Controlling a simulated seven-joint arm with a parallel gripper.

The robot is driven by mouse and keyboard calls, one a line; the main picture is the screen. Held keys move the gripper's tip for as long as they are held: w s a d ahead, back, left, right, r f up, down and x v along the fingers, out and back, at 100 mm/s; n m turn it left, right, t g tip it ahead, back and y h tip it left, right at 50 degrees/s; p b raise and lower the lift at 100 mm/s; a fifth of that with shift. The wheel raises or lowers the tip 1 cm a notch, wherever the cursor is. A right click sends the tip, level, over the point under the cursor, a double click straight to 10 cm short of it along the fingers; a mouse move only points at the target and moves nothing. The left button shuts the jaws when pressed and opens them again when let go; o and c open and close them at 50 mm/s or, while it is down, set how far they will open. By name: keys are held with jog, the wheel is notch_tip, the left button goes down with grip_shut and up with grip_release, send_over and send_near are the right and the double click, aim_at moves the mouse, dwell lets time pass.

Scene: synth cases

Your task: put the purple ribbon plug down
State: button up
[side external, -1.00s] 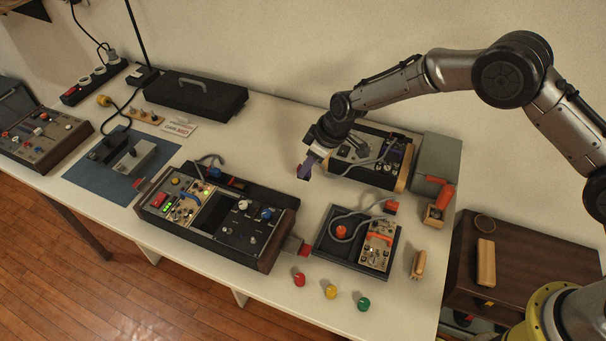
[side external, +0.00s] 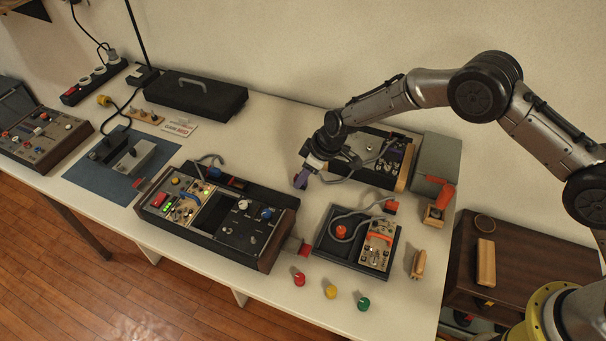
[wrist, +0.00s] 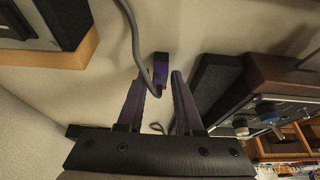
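The purple ribbon plug (wrist: 161,63) shows in the wrist view just beyond my fingertips, with a grey cable running up from it. My gripper (wrist: 160,76) has its two purplish fingers apart, with a gap on each side of the plug. In the side view my gripper (side external: 301,182) points down over the bare bench, left of the back case (side external: 401,183). The plug is hard to separate from the purple fingers there. I cannot tell whether the plug rests fully on the bench.
A wide console (side external: 270,245) lies front left of my gripper. A black tray with a small panel (side external: 378,245) lies front right. A red knob (side external: 299,279), a yellow knob (side external: 331,292) and a green knob (side external: 364,304) stand near the front edge. Bare bench lies around my gripper.

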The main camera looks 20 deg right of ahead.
jog(key=shift+o, duration=0.8)
jog(key=shift+r, duration=0.15)
jog(key=v, duration=1.2)
jog(key=shift+r, duration=0.1)
